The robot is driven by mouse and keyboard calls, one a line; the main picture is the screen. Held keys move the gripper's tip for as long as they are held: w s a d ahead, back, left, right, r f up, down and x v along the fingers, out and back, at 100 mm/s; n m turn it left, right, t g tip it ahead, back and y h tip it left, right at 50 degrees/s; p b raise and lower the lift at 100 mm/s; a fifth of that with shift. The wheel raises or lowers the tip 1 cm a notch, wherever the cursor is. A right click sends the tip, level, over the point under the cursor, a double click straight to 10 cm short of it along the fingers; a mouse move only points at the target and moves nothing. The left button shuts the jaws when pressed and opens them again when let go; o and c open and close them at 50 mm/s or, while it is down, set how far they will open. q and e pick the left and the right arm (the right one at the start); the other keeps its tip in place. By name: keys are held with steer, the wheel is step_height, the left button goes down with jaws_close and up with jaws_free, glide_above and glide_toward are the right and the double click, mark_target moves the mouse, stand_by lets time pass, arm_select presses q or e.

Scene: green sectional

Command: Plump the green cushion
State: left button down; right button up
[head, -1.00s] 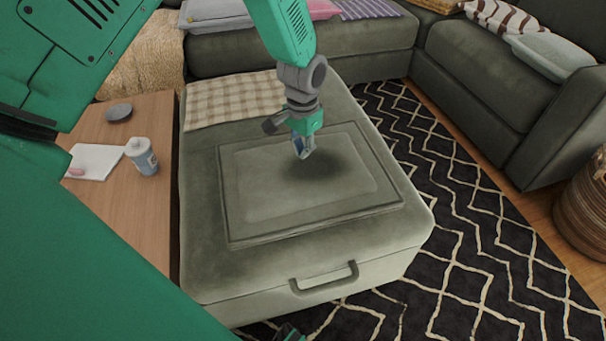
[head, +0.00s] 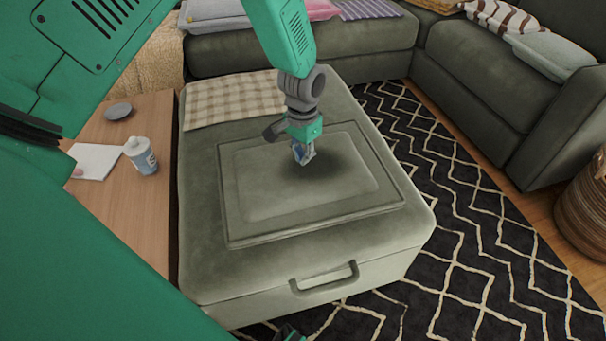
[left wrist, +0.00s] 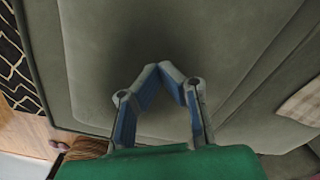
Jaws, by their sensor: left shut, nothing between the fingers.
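The green cushion (head: 262,191) is the padded, grey-green top with a rectangular seam on a storage ottoman. It fills most of the left wrist view (left wrist: 235,45). My left gripper (head: 306,161) points down over the middle of the seamed panel, with a dark shadow around its tips. In the left wrist view the fingertips of my left gripper (left wrist: 172,72) meet, with nothing between them. I cannot tell whether the tips touch the cushion.
A checked cloth (head: 232,98) lies on the ottoman's far left corner. A wooden side table (head: 128,215) at left holds a bottle (head: 142,157), a dark disc (head: 118,111) and a white sheet (head: 94,161). A sectional sofa (head: 480,85) stands behind and right. A patterned rug (head: 470,235) covers the floor.

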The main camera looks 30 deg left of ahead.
arm_select(q)
steer(key=shift+f+p, duration=0.1)
steer(key=shift+p, duration=0.25)
stand_by(0.9)
steer(key=shift+r+p, duration=1.3)
step_height(320, 180, up, 6)
steer(key=p, duration=0.6)
